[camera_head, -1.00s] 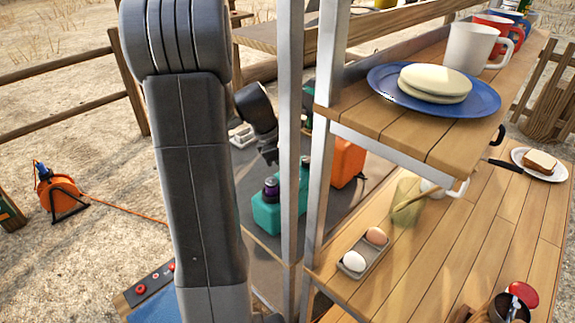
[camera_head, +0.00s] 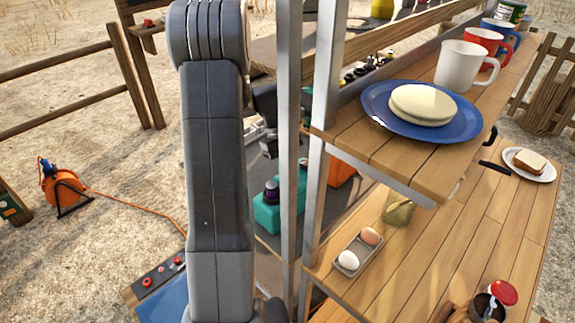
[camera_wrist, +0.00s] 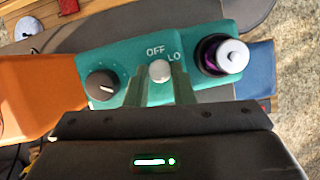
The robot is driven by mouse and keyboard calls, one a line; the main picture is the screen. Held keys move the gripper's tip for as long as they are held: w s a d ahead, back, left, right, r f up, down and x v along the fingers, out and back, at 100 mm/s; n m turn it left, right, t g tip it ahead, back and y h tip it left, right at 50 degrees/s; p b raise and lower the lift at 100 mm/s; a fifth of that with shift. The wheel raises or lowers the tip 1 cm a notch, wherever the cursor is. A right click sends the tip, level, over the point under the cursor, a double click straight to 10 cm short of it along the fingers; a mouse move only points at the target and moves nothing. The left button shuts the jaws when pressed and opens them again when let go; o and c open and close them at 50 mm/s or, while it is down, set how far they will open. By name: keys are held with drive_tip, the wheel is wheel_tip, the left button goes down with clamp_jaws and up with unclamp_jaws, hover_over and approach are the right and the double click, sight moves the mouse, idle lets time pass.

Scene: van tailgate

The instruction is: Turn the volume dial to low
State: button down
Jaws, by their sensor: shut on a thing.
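A teal box (camera_wrist: 115,62) fills the middle of the wrist view, with the marks OFF and LO on its face. A small pale round knob (camera_wrist: 160,71) sits just below these marks. My gripper (camera_wrist: 160,82) has its two fingers on either side of this knob and is shut on it. A dark knob (camera_wrist: 100,85) with a pale pointer line is on the box's left part. No label names either knob as the volume dial. In the head view the teal box (camera_head: 266,215) stands behind the metal post, and my fingertips cannot be made out there.
A purple canister with a pale cap (camera_wrist: 222,55) stands close at the right of the knob. An orange case (camera_wrist: 40,95) is at the left. In the head view, metal posts (camera_head: 289,130) rise beside my arm, and a shelf with a blue plate (camera_head: 378,111) is to the right.

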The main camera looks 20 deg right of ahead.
drive_tip(key=shift+d+m+y+p, duration=0.1)
drive_tip(key=shift+m+y+p, duration=0.2)
drive_tip(key=shift+m, duration=0.5)
drive_tip(key=c, duration=1.2)
unclamp_jaws()
drive_tip(key=shift+c, duration=0.2)
drive_tip(key=shift+w+r, duration=0.1)
drive_tip(key=shift+w+r, duration=0.15)
drive_tip(key=shift+r, duration=0.1)
drive_tip(key=shift+w+b+v, duration=0.25)
drive_tip(key=shift+b+v, duration=0.15)
drive_tip(key=shift+v, duration=0.85)
drive_tip(key=w+a, duration=0.1)
drive_tip(key=w, duration=1)
drive_tip(key=shift+w+b, duration=0.2)
drive_tip(key=shift+b, duration=0.25)
drive_tip(key=shift+s+f, duration=0.1)
